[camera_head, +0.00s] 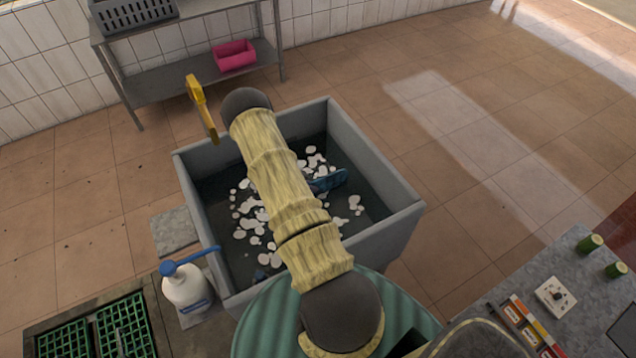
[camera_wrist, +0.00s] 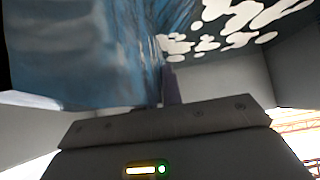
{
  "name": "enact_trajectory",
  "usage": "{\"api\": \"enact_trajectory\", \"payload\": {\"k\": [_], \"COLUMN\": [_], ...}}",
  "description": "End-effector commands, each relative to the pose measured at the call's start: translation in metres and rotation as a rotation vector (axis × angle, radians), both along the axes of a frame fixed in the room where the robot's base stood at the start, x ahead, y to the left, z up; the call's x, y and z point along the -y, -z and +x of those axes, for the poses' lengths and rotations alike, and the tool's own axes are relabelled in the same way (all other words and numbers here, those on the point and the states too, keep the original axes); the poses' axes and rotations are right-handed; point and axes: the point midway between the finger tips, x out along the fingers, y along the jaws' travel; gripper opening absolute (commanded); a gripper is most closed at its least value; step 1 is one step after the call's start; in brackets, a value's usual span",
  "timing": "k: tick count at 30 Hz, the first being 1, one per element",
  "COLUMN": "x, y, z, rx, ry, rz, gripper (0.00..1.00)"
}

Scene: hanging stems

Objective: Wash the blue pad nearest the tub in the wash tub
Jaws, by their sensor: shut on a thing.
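The wash tub (camera_head: 393,232) is a grey square basin with dark water and white foam patches. A blue pad (camera_head: 328,181) shows in it, just right of my arm, at the level of the foam. In the wrist view a blue pad (camera_wrist: 85,55) fills the upper left, with foam and the tub's grey walls beyond it. My gripper (camera_wrist: 171,85) is shut on the blue pad; only part of a finger shows beside it. In the head view my arm hides the gripper and the middle of the tub.
A white bottle (camera_head: 187,290) with a blue top stands left of the tub. Green crates (camera_head: 125,325) lie at the lower left. A metal shelf (camera_head: 165,85) with a pink bin (camera_head: 234,55) is behind. A grey counter (camera_head: 575,275) is at right. Floor right of the tub is clear.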

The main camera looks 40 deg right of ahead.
Motion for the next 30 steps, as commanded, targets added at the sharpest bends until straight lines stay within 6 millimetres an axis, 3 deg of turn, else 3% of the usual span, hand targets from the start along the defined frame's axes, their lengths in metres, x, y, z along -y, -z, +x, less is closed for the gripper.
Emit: {"api": "enact_trajectory", "payload": {"k": [6,15,30], "x": [-0.017,-0.016,0.031], "y": [0.000,0.000,0.001], "z": [0.004,0.003,-0.008], "rx": [0.000,0.000,0.000], "ry": [0.001,0.001,0.003], "rz": [0.001,0.000,0.000], "gripper": [0.00,0.00,0.00]}}
